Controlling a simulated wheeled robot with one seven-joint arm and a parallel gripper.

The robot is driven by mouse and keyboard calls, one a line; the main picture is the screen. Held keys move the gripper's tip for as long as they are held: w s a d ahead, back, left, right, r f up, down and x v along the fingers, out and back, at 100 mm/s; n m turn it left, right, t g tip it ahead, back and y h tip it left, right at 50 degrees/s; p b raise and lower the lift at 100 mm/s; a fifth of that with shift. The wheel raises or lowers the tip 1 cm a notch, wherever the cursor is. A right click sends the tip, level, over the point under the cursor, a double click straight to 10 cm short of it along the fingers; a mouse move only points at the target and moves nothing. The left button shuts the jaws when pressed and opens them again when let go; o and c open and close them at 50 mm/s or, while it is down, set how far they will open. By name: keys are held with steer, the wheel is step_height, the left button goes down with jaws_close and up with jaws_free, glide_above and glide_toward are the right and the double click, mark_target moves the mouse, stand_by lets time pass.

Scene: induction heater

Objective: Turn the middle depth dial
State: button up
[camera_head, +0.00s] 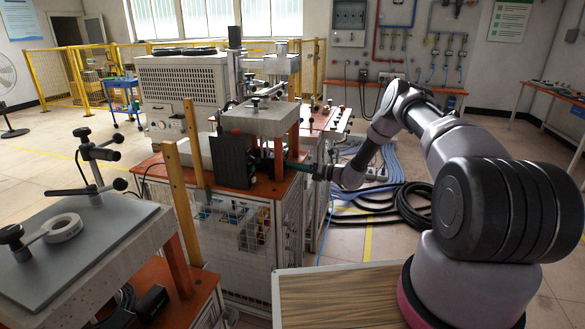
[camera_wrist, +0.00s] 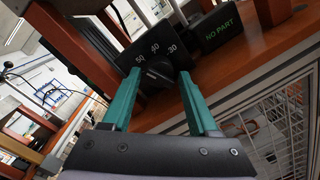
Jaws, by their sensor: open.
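A black dial (camera_wrist: 157,72) sits on a dark plate (camera_wrist: 146,42) marked with white numbers, 50 and 30 at the sides and a less clear one between. My gripper (camera_wrist: 159,78) is open, its two green fingers pointing at the plate. The left and right fingertips lie on either side of the dial in the wrist view. I cannot tell whether they touch it. No other dial can be made out, so its place in a row is unclear. In the head view my gripper (camera_head: 290,164) reaches in from the right under the grey block (camera_head: 262,119); the dial is hidden there.
A black box (camera_wrist: 222,35) reading "NO PART" stands right of the dial on the orange bench top (camera_wrist: 228,72). Orange posts (camera_head: 280,155) stand close to my gripper. A dark box (camera_head: 232,160) is to its left. A wire-mesh cabinet side (camera_wrist: 285,125) lies below the bench edge.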

steer(key=shift+w+a, duration=0.2)
steer(key=shift+a, duration=0.3)
jaws_close()
steer(key=shift+n, duration=0.3)
steer(key=n, duration=0.4)
steer(key=shift+n+y, duration=0.3)
steer(key=shift+n, duration=1.9)
steer(key=shift+f, duration=0.1)
steer(key=shift+a, duration=0.1)
